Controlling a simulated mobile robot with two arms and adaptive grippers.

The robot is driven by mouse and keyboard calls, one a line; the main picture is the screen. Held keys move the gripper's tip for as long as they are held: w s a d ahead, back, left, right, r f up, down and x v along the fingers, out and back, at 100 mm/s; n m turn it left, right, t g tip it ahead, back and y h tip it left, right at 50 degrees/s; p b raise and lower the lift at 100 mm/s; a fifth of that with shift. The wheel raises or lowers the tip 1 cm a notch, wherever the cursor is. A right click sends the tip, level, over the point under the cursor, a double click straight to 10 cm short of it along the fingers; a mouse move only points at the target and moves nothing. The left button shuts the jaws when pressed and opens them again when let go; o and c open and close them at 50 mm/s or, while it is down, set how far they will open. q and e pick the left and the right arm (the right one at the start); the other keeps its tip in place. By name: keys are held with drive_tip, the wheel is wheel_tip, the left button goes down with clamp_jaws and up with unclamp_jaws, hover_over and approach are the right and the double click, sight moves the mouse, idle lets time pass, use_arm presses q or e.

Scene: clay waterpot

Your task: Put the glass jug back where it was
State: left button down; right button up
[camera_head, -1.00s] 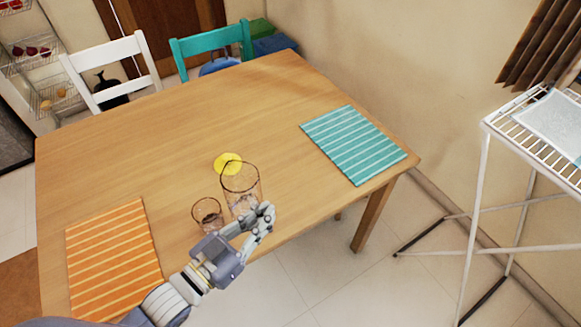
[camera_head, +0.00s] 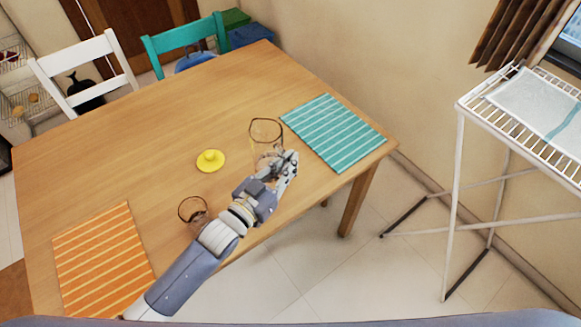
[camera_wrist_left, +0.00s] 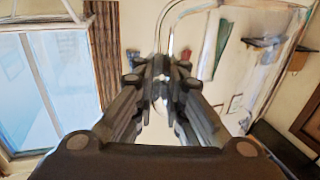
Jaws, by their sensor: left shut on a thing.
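The clear glass jug (camera_head: 266,135) is upright near the table's right front edge, just left of the teal striped mat. My left gripper (camera_head: 284,168) is shut on the jug at its front side. I cannot tell whether the jug's base touches the table. In the left wrist view the fingers of my left gripper (camera_wrist_left: 160,75) come together at the glass, and a curved clear edge of the jug (camera_wrist_left: 185,12) rises beyond them. My right gripper is not in view.
The wooden table (camera_head: 160,130) bears a yellow lid-like thing (camera_head: 210,161), a small glass (camera_head: 192,209) beside my left arm, an orange striped mat (camera_head: 100,262) and a teal striped mat (camera_head: 333,132). A white rack (camera_head: 490,108) stands at the right. The table's back half is clear.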

use_arm(q)
drive_tip(key=f, duration=0.3)
drive_tip(key=shift+w+d+f, duration=0.1)
drive_tip(key=shift+w+d, duration=0.15)
drive_tip(key=shift+w, duration=0.15)
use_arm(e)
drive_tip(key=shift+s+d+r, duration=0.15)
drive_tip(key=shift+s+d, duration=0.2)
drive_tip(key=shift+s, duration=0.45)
use_arm(q)
drive_tip(key=shift+f, duration=0.1)
drive_tip(key=c, duration=2.2)
unclamp_jaws()
drive_tip(key=shift+f, duration=0.25)
drive_tip(key=o, duration=0.5)
drive_tip(key=shift+s, duration=0.1)
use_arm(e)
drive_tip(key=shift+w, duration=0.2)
use_arm(q)
drive_tip(key=shift+o, duration=0.2)
drive_tip(key=shift+r, duration=0.1)
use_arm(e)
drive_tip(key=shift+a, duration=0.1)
